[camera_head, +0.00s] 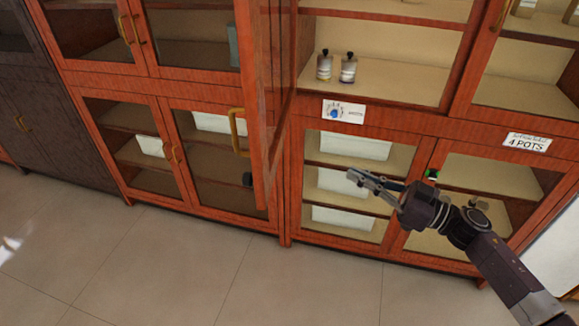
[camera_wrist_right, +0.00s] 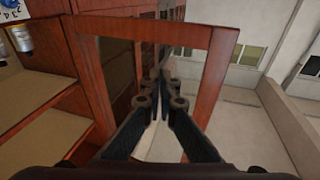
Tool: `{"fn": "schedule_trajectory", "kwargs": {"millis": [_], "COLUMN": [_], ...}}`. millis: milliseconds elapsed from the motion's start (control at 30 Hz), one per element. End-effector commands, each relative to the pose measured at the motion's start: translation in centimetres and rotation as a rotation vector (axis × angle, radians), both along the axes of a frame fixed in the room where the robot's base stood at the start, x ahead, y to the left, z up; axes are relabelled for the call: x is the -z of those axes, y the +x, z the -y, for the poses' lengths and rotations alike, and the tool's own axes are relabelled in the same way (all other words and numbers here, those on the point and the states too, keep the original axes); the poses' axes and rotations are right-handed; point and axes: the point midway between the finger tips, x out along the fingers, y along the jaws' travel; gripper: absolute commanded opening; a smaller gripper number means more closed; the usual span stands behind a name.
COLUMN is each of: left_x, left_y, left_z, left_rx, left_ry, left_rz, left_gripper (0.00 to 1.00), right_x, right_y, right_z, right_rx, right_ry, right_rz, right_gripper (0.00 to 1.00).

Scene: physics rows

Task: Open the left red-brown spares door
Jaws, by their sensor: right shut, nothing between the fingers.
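A red-brown glazed door (camera_head: 266,120) stands swung out from the cabinet, nearly edge-on in the head view. Its brass handle (camera_head: 236,132) shows on its left side. A glazed door frame (camera_wrist_right: 222,75) stands open ahead of the fingers in the right wrist view. Beside the door is an open upper compartment (camera_head: 385,65). My right gripper (camera_head: 352,178) is shut and empty, to the right of the open door and in front of the lower glass doors. I cannot tell whether it touches anything. My left gripper is not in view.
Two jars (camera_head: 337,68) stand on the open shelf above a small sign (camera_head: 343,112), its writing too small to read. A "4 POTS" sign (camera_head: 527,142) is at the right. A dark cabinet (camera_head: 50,115) stands at the left. The tiled floor (camera_head: 200,270) in front is clear.

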Motion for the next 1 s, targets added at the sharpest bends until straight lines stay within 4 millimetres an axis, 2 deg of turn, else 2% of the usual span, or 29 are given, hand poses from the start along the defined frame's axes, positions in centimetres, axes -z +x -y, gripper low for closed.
{"fn": "schedule_trajectory", "kwargs": {"millis": [33, 100, 200, 300, 467, 800, 1000], "left_x": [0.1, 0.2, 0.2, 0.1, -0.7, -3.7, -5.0], "left_y": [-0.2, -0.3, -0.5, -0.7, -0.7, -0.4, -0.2], "left_z": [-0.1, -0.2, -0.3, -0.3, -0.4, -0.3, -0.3], "left_rx": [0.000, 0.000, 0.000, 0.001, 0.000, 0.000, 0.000], "left_ry": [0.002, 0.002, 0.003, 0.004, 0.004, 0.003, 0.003], "left_rz": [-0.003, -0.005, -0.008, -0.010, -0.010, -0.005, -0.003], "left_gripper": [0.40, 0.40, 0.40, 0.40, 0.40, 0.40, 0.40], "right_x": [-2.7, -4.7, -6.1, -6.6, -6.9, -7.2, -7.1], "right_y": [-2.1, -4.7, -7.3, -8.4, -8.2, -6.8, -6.2], "right_z": [-1.5, -2.9, -4.0, -4.5, -6.2, -13.2, -16.5], "right_rx": [-0.112, -0.234, -0.339, -0.381, -0.388, -0.385, -0.384], "right_ry": [-0.030, -0.067, -0.111, -0.132, -0.129, -0.126, -0.127], "right_rz": [0.016, 0.007, -0.014, -0.028, -0.031, -0.028, -0.030], "right_gripper": [0.00, 0.00, 0.00, 0.00, 0.00, 0.00, 0.00]}}
